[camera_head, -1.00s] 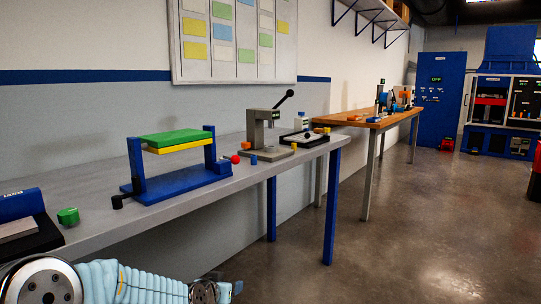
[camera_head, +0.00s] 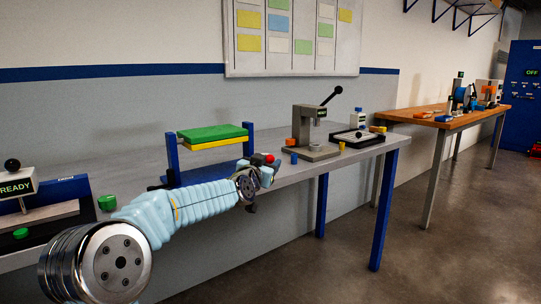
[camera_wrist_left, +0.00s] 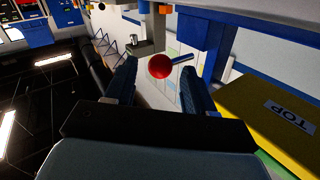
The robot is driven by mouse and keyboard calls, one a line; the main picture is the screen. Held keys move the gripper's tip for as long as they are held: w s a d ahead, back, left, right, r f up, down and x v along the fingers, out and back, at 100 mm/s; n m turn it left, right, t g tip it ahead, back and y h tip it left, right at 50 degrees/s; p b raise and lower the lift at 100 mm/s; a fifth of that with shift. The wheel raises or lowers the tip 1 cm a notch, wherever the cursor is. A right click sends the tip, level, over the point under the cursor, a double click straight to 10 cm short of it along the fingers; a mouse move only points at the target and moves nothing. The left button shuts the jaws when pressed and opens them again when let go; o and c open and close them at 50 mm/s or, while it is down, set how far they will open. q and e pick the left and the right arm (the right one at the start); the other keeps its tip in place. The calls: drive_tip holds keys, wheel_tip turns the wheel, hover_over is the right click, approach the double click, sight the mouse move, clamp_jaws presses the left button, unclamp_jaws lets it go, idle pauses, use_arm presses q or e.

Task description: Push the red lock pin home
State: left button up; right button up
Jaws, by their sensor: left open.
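The red lock pin shows as a red ball knob (camera_head: 269,158) at the right end of the blue fixture (camera_head: 172,158), which holds a green plate (camera_head: 212,132) over a yellow one (camera_head: 217,143). In the left wrist view, which is upside down, the red knob (camera_wrist_left: 159,66) sits on a short rod pointing to the blue post (camera_wrist_left: 201,38). My left gripper (camera_head: 266,172) is at the fixture's right end, close to the knob. Its fingers (camera_wrist_left: 160,82) are apart, with the knob showing between them; contact cannot be told. My right gripper is out of view.
A grey lever press (camera_head: 310,130) stands to the right on the grey bench, with a small blue piece (camera_head: 293,158) near it. A green knob-like piece (camera_head: 107,202) and a READY sign (camera_head: 16,186) are at the left. A wooden bench (camera_head: 440,117) stands farther back.

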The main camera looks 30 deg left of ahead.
sight(268, 161)
use_arm(q)
drive_tip(key=shift+w+a+p, duration=0.2)
drive_tip(key=shift+w, duration=0.65)
drive_tip(key=shift+w+a+p, duration=0.15)
drive_tip(key=shift+w+a, duration=0.05)
drive_tip(key=shift+w, duration=0.6)
drive_tip(key=shift+c, duration=0.3)
clamp_jaws()
